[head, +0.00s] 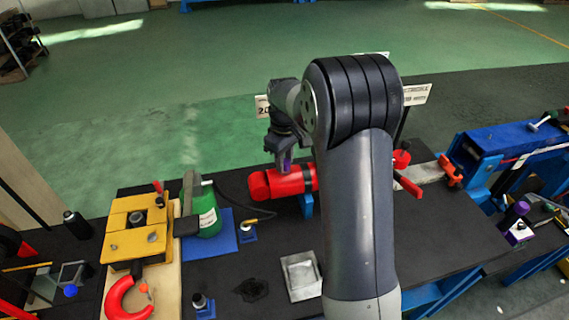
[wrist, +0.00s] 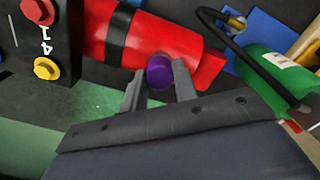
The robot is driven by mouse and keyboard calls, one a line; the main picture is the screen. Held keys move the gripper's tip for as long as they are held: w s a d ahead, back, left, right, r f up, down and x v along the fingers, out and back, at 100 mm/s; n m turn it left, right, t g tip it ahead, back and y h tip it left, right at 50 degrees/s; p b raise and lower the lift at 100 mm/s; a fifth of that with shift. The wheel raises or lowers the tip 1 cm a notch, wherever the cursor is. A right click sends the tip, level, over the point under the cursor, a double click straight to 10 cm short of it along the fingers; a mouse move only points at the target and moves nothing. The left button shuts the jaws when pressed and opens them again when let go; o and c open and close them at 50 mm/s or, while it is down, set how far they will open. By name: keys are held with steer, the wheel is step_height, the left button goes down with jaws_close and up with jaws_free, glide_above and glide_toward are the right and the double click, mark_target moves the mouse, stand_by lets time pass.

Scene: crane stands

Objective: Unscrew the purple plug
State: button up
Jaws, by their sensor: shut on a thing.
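The purple plug (wrist: 160,70) sits between my gripper's two fingers in the wrist view. My gripper (wrist: 160,85) is shut on it. In the head view my gripper (head: 284,163) points down just above the red cylinder (head: 280,183), and the plug is mostly hidden by the fingers. The red cylinder, with a dark band, also shows behind the plug in the wrist view (wrist: 185,45). I cannot tell whether the plug touches the cylinder or is lifted slightly off it.
A green bottle (head: 207,212) on a blue mat and a yellow block fixture (head: 135,232) stand left of the cylinder. A square metal tray (head: 300,276) lies in front. Another purple-topped item (head: 519,210) stands far right. A blue vise-like machine (head: 500,145) stands at the right.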

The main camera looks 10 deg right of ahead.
steer(key=n, duration=0.3)
steer(key=shift+r, duration=0.1)
steer(key=n, duration=0.3)
steer(key=shift+p, duration=0.35)
steer(key=shift+n, duration=1.1)
steer(key=n, duration=0.3)
steer(key=shift+n+p, duration=0.3)
steer(key=shift+n, duration=0.7)
